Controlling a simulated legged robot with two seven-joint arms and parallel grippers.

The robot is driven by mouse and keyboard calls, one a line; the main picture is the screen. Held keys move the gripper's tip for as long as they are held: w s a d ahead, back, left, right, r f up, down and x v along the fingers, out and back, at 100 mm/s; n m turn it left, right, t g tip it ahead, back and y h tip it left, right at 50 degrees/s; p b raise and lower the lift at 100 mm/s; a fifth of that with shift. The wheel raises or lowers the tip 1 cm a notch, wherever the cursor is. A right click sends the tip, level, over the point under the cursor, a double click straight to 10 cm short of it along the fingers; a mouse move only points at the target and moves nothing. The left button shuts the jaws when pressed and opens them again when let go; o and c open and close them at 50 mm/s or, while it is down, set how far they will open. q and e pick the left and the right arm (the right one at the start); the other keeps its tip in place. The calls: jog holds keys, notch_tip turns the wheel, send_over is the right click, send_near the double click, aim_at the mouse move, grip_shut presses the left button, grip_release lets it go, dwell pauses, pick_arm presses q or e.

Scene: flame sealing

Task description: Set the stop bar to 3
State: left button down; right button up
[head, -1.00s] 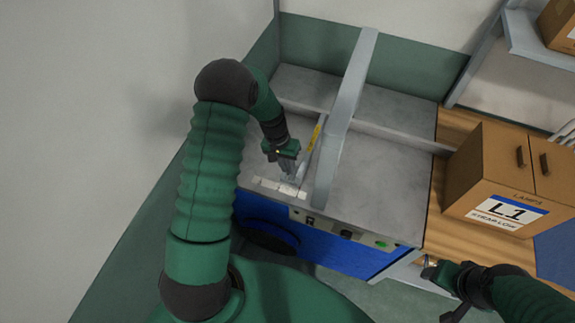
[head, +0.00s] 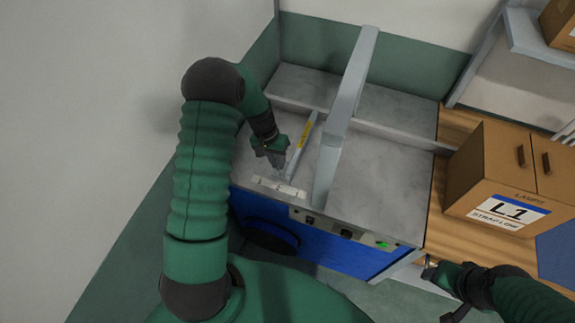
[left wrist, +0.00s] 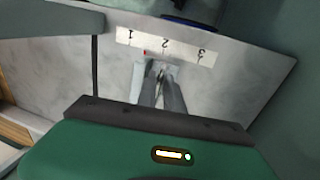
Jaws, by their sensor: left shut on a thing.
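The stop bar (head: 301,146) is a grey bar with a yellow label, lying on the left part of the grey machine top. A white scale strip (head: 279,187) lies at its front end. In the left wrist view the scale (left wrist: 180,47) reads 1, 2, 3 upside down, and a small red mark (left wrist: 146,52) sits between 1 and 2. My left gripper (head: 281,172) is shut on the stop bar near its front end; the fingers (left wrist: 158,88) also show in the left wrist view and hide part of the grip. My right gripper (head: 431,270) is at the lower right, away from the bar.
A grey upright arch (head: 345,110) stands just right of the stop bar, and a low rail (head: 400,136) crosses the machine top behind. A cardboard box (head: 480,200) labelled L1 stands on the wooden table at right. The machine top left of the bar looks clear.

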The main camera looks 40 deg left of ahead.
pick_arm(q)
jog(key=a, duration=0.3)
jog(key=s+a+b, duration=0.1)
jog(key=a, duration=0.3)
jog(key=s+a, duration=0.1)
jog(key=a, duration=0.3)
jog(key=shift+s+a, duration=0.1)
jog(key=shift+s, duration=0.1)
jog(key=shift+w+d+r, duration=0.15)
jog(key=shift+d+r, duration=0.05)
jog(key=shift+d, duration=0.1)
jog(key=c, duration=1.8)
grip_release()
jog(key=shift+o, duration=1.2)
jog(key=shift+a+f, duration=0.1)
jog(key=shift+a, duration=0.05)
jog(key=shift+o, duration=0.3)
jog(key=shift+a+f, duration=0.2)
jog(key=shift+a, duration=0.05)
jog(key=shift+d+r, duration=0.1)
jog(key=shift+d, duration=0.15)
notch_tip(320, 180, up, 11)
jog(key=a+b, duration=0.2)
jog(key=shift+s+a+r, duration=0.2)
jog(key=shift+s+a, duration=0.15)
jog(key=shift+a, duration=0.05)
pick_arm(e)
jog(key=f, duration=0.3)
jog(key=shift+a+f, duration=0.15)
jog(key=shift+a, duration=0.15)
